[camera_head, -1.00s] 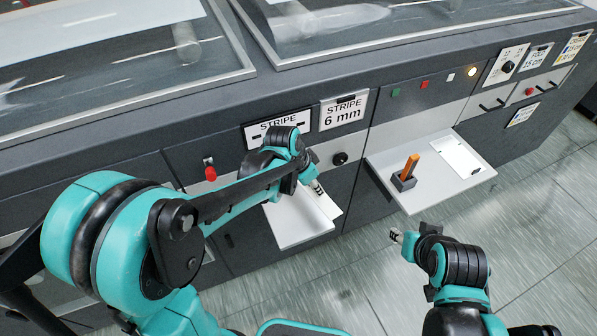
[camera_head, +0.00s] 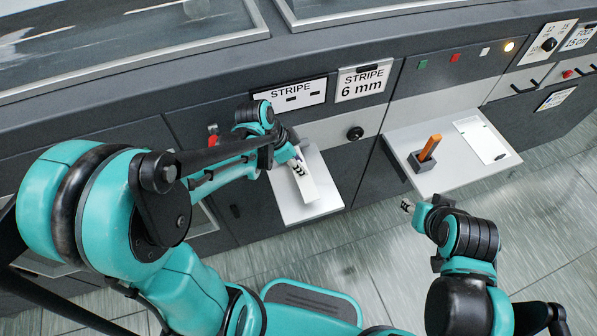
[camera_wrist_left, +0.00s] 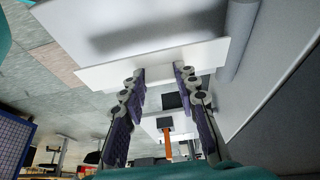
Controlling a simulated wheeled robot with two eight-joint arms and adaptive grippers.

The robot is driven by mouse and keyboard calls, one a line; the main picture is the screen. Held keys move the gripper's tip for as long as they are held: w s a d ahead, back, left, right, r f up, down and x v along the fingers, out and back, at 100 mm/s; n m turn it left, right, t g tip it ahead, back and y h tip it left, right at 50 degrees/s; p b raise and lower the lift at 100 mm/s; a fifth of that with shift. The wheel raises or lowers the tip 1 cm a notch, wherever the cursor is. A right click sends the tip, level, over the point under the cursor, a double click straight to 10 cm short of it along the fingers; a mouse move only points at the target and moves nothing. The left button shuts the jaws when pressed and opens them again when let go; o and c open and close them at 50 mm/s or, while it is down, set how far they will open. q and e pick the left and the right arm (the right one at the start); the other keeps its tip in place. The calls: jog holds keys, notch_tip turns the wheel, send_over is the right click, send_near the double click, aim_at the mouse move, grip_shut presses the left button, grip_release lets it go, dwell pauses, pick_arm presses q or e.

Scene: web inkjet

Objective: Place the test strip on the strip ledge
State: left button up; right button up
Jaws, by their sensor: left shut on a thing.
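The test strip (camera_head: 304,184) is a narrow white piece at my left gripper (camera_head: 297,165), over the pale strip ledge (camera_head: 325,203) below the STRIPE sign. In the left wrist view the strip (camera_wrist_left: 150,63) runs across the fingertips of my left gripper (camera_wrist_left: 158,78), which is shut on it. I cannot tell whether the strip touches the ledge. My right gripper (camera_head: 408,206) is empty, in front of the right-hand shelf; its finger gap is too small to judge.
The right-hand shelf (camera_head: 455,180) carries a dark holder (camera_head: 422,162) with an orange stick (camera_head: 430,147) and a white sheet (camera_head: 482,140). Tiled floor lies in front.

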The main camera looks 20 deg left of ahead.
pick_arm(q)
notch_tip(320, 180, down, 4)
jog(key=shift+f+b, duration=0.1)
jog(key=shift+b, duration=0.85)
jog(key=shift+r, duration=0.2)
jog(key=shift+f, duration=0.1)
jog(key=o, duration=0.5)
jog(key=shift+f, duration=0.15)
jog(key=o, duration=0.4)
jog(key=shift+o, duration=0.2)
